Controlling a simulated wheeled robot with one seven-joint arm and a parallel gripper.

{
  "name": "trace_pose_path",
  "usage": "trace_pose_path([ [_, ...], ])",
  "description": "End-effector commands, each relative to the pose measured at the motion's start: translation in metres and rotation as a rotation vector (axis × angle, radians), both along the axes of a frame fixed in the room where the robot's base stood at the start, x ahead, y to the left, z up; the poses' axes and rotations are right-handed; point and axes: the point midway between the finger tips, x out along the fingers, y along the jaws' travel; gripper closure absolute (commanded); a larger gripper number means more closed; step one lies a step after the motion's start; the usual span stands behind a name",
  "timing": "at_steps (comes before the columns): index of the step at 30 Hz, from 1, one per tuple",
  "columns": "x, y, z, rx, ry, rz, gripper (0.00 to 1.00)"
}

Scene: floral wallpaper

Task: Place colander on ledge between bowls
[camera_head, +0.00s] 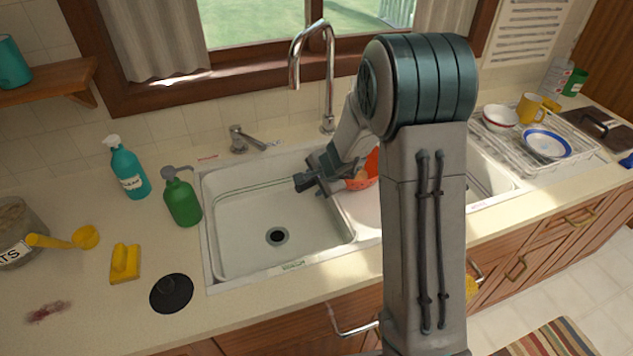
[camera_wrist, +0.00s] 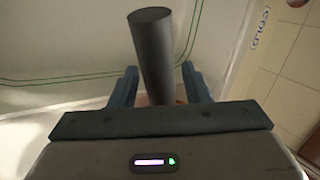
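The orange-red colander (camera_head: 361,183) shows in the head view at the back of the sink, near the pale ledge (camera_head: 361,213) between the left bowl (camera_head: 240,225) and the right bowl (camera_head: 492,180). My arm hides much of the colander and ledge, so I cannot tell whether they touch. My gripper (camera_head: 318,184) is left of the colander, over the left bowl's back right part. In the wrist view, a dark grey cylinder (camera_wrist: 155,50), apparently the colander's handle, stands between my two fingers (camera_wrist: 160,82). Whether they press on it is unclear.
The faucet (camera_head: 328,80) rises behind the sink. A dish rack (camera_head: 508,152) with dishes stands at right. The left bowl is empty.

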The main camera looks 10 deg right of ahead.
Motion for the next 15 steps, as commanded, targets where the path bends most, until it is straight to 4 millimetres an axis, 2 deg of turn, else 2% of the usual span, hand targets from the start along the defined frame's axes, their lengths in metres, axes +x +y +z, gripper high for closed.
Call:
trace_pose_path([
  [8, 0.0, 0.0, 0.003, 0.0, 0.0, 0.0, 0.57],
  [11, -0.004, -0.003, 0.013, 0.001, -0.003, -0.001, 0.57],
  [15, -0.017, -0.008, 0.036, -0.001, -0.004, 0.0, 0.57],
])
